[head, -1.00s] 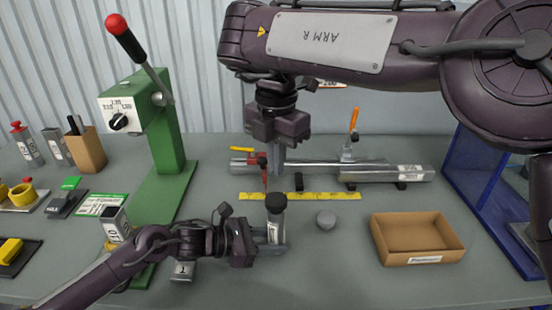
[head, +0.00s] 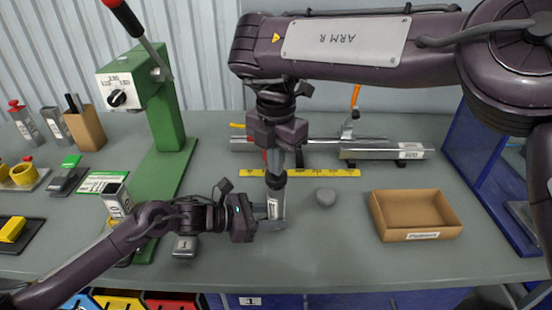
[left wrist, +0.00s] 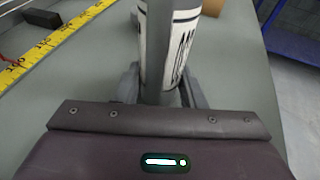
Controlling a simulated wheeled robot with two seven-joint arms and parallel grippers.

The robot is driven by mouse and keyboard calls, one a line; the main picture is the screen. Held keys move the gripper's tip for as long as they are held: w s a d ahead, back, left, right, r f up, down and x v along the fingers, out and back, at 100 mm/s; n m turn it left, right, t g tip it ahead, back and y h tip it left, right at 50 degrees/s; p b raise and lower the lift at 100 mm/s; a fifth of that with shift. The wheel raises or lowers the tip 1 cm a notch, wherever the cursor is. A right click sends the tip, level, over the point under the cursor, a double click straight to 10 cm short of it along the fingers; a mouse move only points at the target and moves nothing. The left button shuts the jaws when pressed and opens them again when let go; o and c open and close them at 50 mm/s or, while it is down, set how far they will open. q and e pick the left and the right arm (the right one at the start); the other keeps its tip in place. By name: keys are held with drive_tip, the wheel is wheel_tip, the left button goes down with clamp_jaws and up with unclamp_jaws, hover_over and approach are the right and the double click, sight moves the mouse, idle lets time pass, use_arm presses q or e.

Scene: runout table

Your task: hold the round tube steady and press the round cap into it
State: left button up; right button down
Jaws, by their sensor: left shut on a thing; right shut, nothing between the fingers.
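The round tube (head: 273,207) is grey with a white label and stands upright in front of the yellow measuring strip. My left gripper (head: 272,211) is shut around its lower part. In the left wrist view the tube (left wrist: 168,50) rises between the two fingers, and its top is out of frame. The black round cap (head: 276,182) is at the tube's top. My right gripper (head: 277,170) points straight down over the cap, shut and empty, its fingertips at or just on the cap. How deep the cap sits is hidden.
A grey round piece (head: 325,197) lies right of the tube. A cardboard tray (head: 418,236) stands farther right. The green press (head: 165,150) is at left, and a metal rail (head: 385,151) lies behind the yellow measuring strip (head: 330,173). The table front is clear.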

use_arm(q)
drive_tip(key=shift+r, duration=0.2)
use_arm(e)
drive_tip(key=shift+f, duration=0.85)
drive_tip(key=shift+r, duration=0.1)
use_arm(q)
drive_tip(key=shift+f, duration=0.15)
use_arm(e)
wheel_tip(320, 180, up, 10)
idle(0.5)
idle(1.9)
drive_tip(key=shift+f, duration=4.75)
drive_tip(key=shift+f, duration=0.25)
drive_tip(key=shift+f, duration=0.3)
